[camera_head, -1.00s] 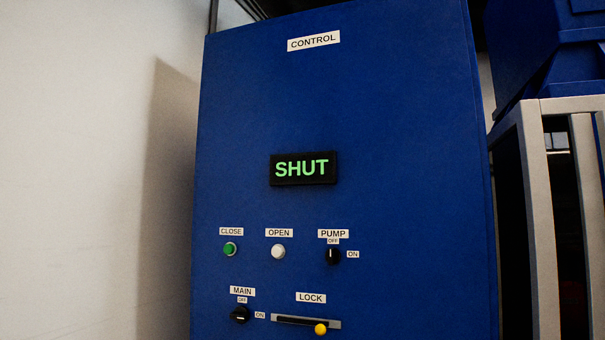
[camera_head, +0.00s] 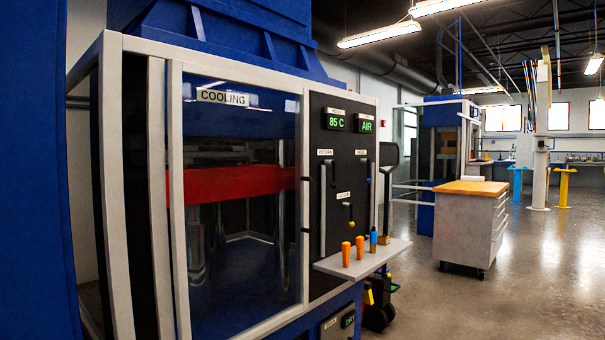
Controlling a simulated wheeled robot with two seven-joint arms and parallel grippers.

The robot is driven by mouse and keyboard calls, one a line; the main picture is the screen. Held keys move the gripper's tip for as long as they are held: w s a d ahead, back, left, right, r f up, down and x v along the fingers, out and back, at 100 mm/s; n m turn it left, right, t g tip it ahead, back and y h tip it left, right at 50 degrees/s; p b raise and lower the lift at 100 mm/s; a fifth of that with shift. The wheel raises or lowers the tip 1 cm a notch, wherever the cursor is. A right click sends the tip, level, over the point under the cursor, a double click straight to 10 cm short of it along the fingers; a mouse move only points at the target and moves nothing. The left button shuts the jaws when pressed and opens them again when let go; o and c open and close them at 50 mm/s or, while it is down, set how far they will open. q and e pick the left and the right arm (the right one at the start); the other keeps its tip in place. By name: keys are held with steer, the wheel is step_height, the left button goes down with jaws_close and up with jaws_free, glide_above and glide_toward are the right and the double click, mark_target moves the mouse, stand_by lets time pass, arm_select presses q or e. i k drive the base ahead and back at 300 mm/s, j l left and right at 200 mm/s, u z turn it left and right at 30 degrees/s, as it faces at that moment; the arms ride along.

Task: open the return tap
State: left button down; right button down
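The return tap (camera_head: 323,207) is on the black panel at the right of the cooling machine, under a small label that appears to read RETURN. Its long grey handle hangs upright along the panel. A similar upright handle (camera_head: 369,196) stands to its right under another label, too small to read surely. Neither of my grippers is in view.
The black panel (camera_head: 338,262) bears displays reading 85 C and AIR. A grey shelf (camera_head: 384,255) juts out below, holding two orange things (camera_head: 346,254) and a blue one (camera_head: 373,240). A glass door (camera_head: 240,215) is left of it. Open floor (camera_head: 480,310) lies right.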

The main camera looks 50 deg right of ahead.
mark_target(334, 176)
steer(key=z, duration=1.95)
steer(key=i+l+z, duration=0.15)
steer(key=i+l, duration=0.55)
steer(key=i+l+z, duration=0.15)
steer(key=i+l, duration=0.45)
steer(key=i, duration=0.25)
